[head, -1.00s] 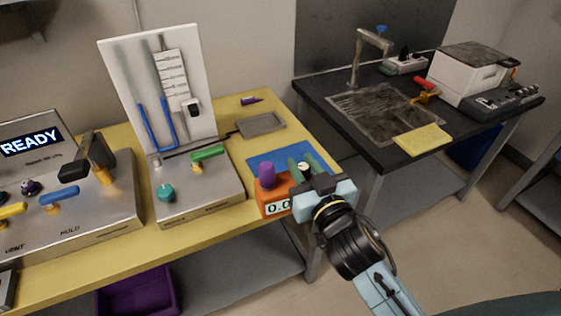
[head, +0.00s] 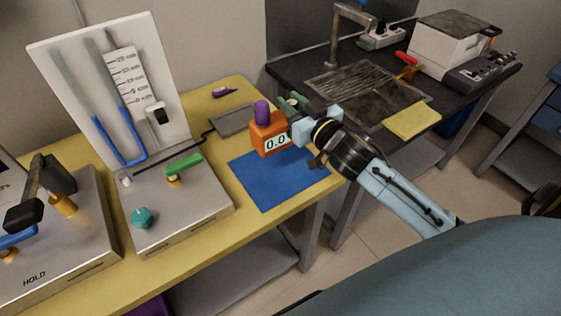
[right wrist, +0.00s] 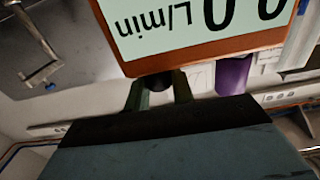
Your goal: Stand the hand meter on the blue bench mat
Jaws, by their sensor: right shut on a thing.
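The hand meter (head: 268,137) is an orange box with a purple knob on top and a pale display reading 0.0. My right gripper (head: 294,106) is shut on it from the right, and the meter looks upright. In the head view it covers the far part of the blue bench mat (head: 278,183); it seems held above the mat, though the gap is hard to judge. In the right wrist view the meter's display (right wrist: 190,22) shows upside down with L/min on it, close to the camera. My left gripper is out of view.
A steel manometer unit (head: 180,205) with a white back panel stands left of the mat. A grey tray (head: 234,121) with a cable lies behind it. A black table (head: 380,135) with a yellow pad (head: 412,121) stands at right. The near mat area is clear.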

